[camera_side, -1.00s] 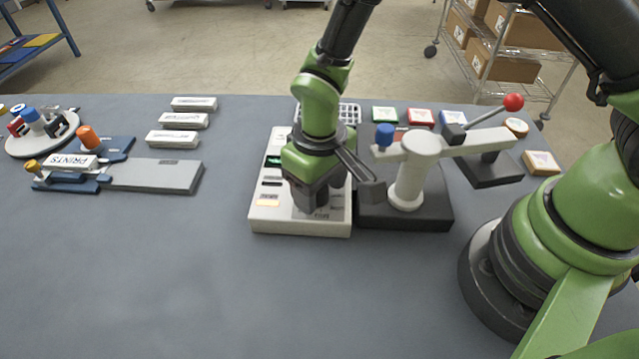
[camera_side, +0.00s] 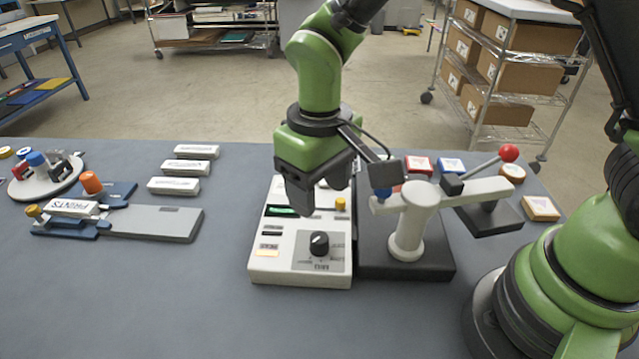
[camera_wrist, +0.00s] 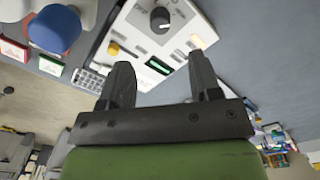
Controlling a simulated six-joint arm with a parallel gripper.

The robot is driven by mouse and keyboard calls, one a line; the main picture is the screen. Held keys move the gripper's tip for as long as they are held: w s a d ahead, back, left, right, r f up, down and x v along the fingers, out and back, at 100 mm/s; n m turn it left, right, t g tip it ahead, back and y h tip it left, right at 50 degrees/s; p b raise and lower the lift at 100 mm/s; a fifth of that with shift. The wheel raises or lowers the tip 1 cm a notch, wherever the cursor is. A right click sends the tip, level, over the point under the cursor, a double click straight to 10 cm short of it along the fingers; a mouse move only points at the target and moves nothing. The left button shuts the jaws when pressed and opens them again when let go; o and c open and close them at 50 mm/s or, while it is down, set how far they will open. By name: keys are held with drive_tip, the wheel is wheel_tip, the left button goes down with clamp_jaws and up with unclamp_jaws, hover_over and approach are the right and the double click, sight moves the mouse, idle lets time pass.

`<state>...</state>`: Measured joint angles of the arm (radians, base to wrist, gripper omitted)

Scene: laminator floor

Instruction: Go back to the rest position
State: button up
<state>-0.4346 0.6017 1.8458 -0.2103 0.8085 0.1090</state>
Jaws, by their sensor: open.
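My gripper (camera_side: 318,195) hangs above the white control box in the side view, with its fingers pointing down and nothing held. In the wrist view my gripper (camera_wrist: 163,85) shows its two dark fingers spread apart with an empty gap. The white control box (camera_side: 283,250) has a black knob (camera_side: 319,243), a green display and a yellow button (camera_side: 340,204). The knob also shows in the wrist view (camera_wrist: 160,19), beyond the fingers and apart from them.
White labelled blocks (camera_side: 180,186) and a blue jig (camera_side: 70,226) lie left. Colored tiles (camera_side: 541,208) lie at the back right. The table's front left is clear.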

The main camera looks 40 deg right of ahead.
drive_tip(key=s+d+r+m+t+y, duration=0.1)
drive_tip(key=s+d+r+t, duration=0.15)
drive_tip(key=r, duration=0.35)
drive_tip(key=s+d+r+m+t+y, duration=0.1)
drive_tip(key=s+d+r+m, duration=0.1)
drive_tip(key=d+r, duration=0.35)
drive_tip(key=s+d+r+m+t, duration=0.2)
drive_tip(key=s+r, duration=0.3)
drive_tip(key=s, duration=0.4)
drive_tip(key=shift+s+d+r+t, duration=0.15)
drive_tip(key=shift+s+d+t, duration=0.15)
drive_tip(key=shift+t, duration=0.55)
